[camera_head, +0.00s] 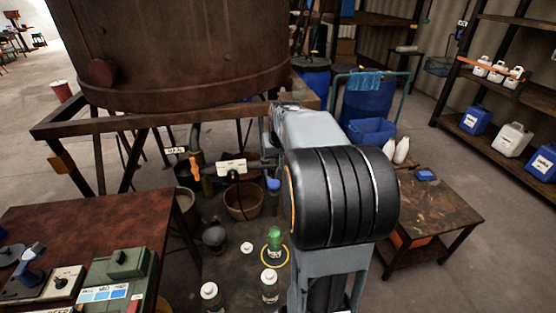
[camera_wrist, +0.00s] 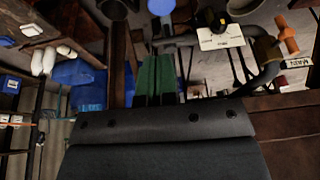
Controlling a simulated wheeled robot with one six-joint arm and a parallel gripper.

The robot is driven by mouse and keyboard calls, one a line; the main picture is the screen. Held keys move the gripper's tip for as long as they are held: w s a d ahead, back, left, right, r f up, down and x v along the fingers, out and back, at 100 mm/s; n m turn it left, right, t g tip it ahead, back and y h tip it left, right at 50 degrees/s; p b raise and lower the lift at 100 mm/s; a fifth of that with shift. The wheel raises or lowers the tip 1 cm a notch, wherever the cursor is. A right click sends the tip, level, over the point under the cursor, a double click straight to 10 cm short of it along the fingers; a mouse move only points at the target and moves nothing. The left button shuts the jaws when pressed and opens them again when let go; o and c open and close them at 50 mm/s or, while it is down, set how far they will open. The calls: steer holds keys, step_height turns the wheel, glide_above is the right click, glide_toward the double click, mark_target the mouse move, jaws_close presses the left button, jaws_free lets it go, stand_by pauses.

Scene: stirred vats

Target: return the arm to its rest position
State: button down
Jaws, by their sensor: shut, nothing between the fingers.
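My arm rises at the centre right of the head view, with a thick black joint and a pale grey link reaching toward the big rusty vat (camera_head: 180,50). In the wrist view my gripper (camera_wrist: 155,62) shows as two green fingers side by side beyond a dark grey body. The fingers are shut with nothing between them. The wrist picture looks upside down, with valves and pipework beyond the fingers.
The vat's rusty frame (camera_head: 130,120) and an orange-handled valve (camera_head: 195,167) stand close by. A red-brown table (camera_head: 100,220) with a control box is at left. A low table (camera_head: 440,215) and a shelf (camera_head: 470,125) with canisters are at right.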

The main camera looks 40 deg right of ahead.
stand_by(0.4)
steer(key=s+a+f+n, duration=0.1)
steer(key=s+a+n, duration=0.1)
steer(key=s+a, duration=0.5)
steer(key=s+a+f+n+y, duration=0.1)
steer(key=s+a+n, duration=0.2)
steer(key=s+a, duration=0.4)
steer(key=shift+a+f+y, duration=0.3)
steer(key=shift+a+f, duration=0.1)
steer(key=shift+a, duration=3.4)
